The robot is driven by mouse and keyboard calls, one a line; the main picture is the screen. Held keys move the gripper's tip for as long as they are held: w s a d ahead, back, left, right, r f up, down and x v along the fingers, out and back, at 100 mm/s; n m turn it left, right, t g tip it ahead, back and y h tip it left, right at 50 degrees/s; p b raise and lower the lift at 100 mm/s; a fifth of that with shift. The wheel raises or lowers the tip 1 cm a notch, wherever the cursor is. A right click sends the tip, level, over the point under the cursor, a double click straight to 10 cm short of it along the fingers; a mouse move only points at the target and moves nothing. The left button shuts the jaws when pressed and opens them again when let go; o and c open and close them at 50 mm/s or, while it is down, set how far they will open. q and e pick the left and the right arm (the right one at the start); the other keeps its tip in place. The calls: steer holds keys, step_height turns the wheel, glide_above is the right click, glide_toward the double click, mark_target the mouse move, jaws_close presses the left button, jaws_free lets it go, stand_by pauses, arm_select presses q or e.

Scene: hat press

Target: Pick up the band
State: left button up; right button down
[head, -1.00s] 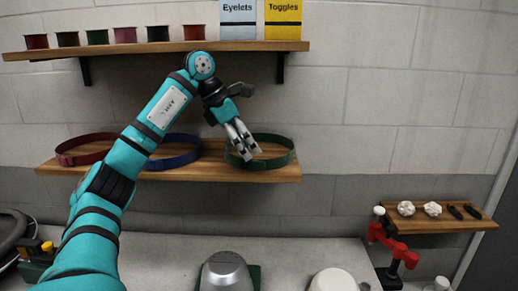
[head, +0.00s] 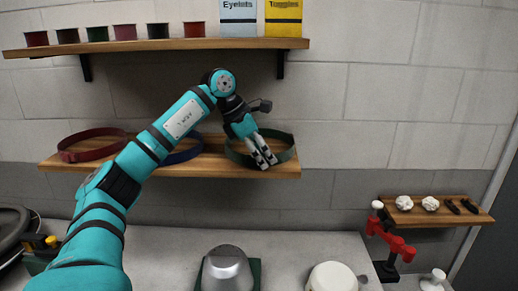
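Three bands lie on the middle wooden shelf (head: 210,172): a red band (head: 92,155) at the left, a blue band (head: 183,157) partly hidden behind my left arm, and a green band (head: 237,157) at the right. The task does not say which band. My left gripper (head: 267,164) points down at the green band, its two fingertips over the right part of the band's front edge. A narrow gap shows between the fingers. I cannot tell whether they touch the band or straddle its wall. My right gripper is out of view.
An upper shelf (head: 150,45) holds several small coloured pots and the Eyelets (head: 238,15) and Toggles (head: 283,14) boxes. A metal dome (head: 226,266) and a cream rounded object (head: 333,278) stand on the counter below. A small shelf (head: 436,217) and a red tool (head: 390,238) are at right.

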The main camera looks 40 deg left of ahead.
arm_select(q)
jaws_close()
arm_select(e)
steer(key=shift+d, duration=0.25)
